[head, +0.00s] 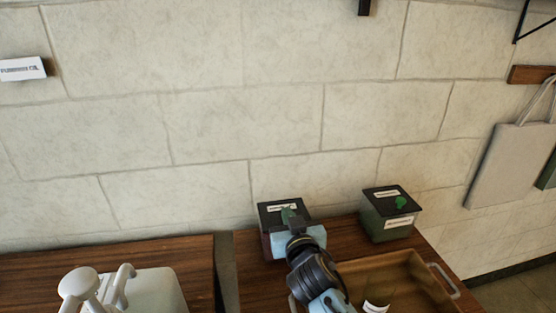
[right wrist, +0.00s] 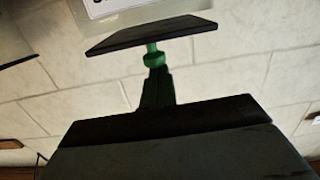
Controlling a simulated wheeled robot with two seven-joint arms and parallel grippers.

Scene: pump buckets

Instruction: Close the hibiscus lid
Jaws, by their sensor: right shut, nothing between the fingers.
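A bucket (head: 265,245) with a square dark lid (head: 270,219) stands by the wall, left of a similar bucket. The lid has a white label too small to read and a green knob (head: 287,212). The lid looks flat on the bucket. My right gripper (head: 293,228) is shut and empty in front of the knob, hiding part of the bucket. In the right wrist view, the lid (right wrist: 150,36) shows edge-on with its green knob (right wrist: 154,58) pointing down the picture. The gripper fingers (right wrist: 156,90) are right by the knob; touching or not, I cannot tell. My left gripper is not in view.
The second bucket (head: 385,233), dark green-grey with a labelled lid and green knob, stands to the right. A wooden tray (head: 410,262) with a white-labelled item (head: 376,307) is at front right. A white pump-topped thing (head: 150,290) stands lower left. A gap separates the two tables.

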